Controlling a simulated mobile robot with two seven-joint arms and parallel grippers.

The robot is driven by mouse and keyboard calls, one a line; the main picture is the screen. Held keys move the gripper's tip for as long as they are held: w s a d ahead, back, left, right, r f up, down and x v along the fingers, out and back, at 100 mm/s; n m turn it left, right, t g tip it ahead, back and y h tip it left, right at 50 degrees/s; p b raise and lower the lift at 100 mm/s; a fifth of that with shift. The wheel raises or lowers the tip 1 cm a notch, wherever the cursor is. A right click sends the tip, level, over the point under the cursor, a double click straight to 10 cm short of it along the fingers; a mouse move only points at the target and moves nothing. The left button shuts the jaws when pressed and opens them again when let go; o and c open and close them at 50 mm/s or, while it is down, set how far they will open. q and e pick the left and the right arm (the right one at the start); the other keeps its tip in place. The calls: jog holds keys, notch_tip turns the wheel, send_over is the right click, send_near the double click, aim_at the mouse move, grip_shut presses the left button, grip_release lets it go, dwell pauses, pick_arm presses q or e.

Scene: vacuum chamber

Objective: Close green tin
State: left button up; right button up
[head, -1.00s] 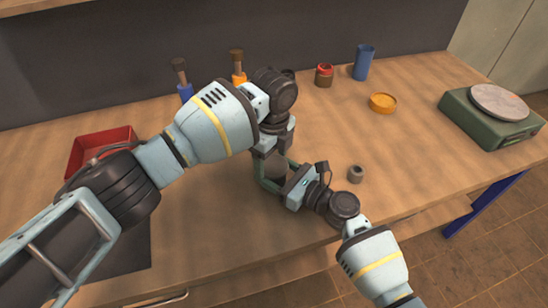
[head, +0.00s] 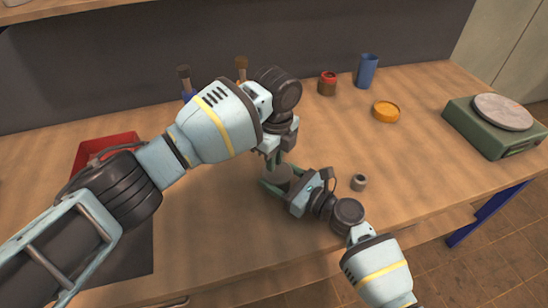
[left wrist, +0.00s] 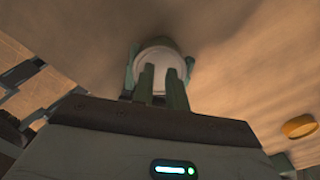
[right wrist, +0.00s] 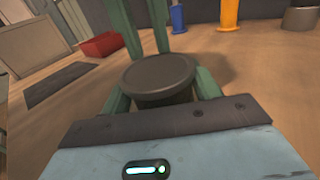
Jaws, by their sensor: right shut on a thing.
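A dark grey round tin with a flat disc top (right wrist: 158,76) stands between the green fingers of my right gripper (right wrist: 160,95), which is shut on it. In the head view the tin (head: 279,176) shows beside my right gripper (head: 287,190), at the worktop. No green on the tin itself can be told apart from the green fingers. My left gripper (head: 274,157) is above the tin, pointing down. Its fingers (left wrist: 162,85) are a little apart with nothing between them, over the tin's pale round top (left wrist: 158,55). Whether the top is a seated lid cannot be told.
Further back are an orange dish (head: 386,111), a red-topped jar (head: 327,84) and a blue cup (head: 367,71). A green scale (head: 490,128) is at right, a red bin (head: 92,147) at left.

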aim_at(289, 182)
pick_arm(q)
jog(key=shift+f, duration=0.7)
jog(key=shift+f, duration=0.1)
pick_arm(e)
jog(key=shift+r, duration=0.2)
pick_arm(q)
jog(key=shift+r, duration=2.1)
pick_arm(e)
jog(key=shift+f, duration=0.1)
jog(key=o, duration=1.5)
jog(key=shift+c, duration=0.2)
jog(key=shift+f, duration=0.1)
pick_arm(q)
jog(key=shift+r, duration=0.1)
pick_arm(e)
jog(key=shift+v, duration=3.95)
